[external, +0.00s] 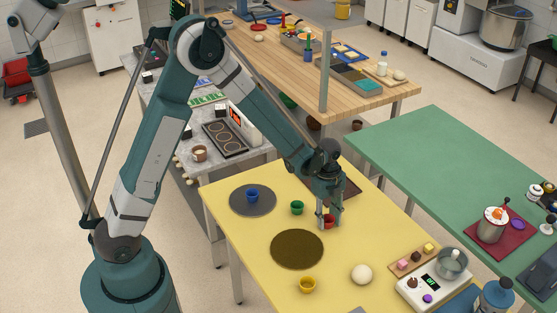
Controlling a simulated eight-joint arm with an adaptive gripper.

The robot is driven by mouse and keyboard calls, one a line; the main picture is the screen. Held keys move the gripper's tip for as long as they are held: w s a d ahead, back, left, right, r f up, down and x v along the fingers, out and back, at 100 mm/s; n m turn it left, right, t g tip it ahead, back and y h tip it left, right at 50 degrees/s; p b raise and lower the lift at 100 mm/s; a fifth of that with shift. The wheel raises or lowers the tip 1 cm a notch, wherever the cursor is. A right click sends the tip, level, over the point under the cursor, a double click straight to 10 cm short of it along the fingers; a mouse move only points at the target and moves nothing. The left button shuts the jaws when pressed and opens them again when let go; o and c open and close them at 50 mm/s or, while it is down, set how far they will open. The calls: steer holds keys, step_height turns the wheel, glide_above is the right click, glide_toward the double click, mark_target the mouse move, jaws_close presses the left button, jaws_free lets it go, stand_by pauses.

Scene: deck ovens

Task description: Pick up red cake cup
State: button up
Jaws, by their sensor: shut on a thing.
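The red cake cup (328,221) is at the yellow table (225,194), right of the green cup. My gripper (329,214) points down from above and its fingers are shut on the red cup. The fingers cover part of the cup. I cannot tell whether the cup touches the table or hangs just above it.
A green cup (297,207) stands close to the left of my gripper. A blue cup (252,195) is on a grey round mat (239,205). A brown round mat (297,249), a yellow cup (307,284), a dough ball (362,274) and a scale (433,287) are nearer the front.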

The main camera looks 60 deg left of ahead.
steer(key=shift+r, duration=0.15)
step_height(320, 180, up, 10)
steer(key=p, duration=0.1)
stand_by(0.7)
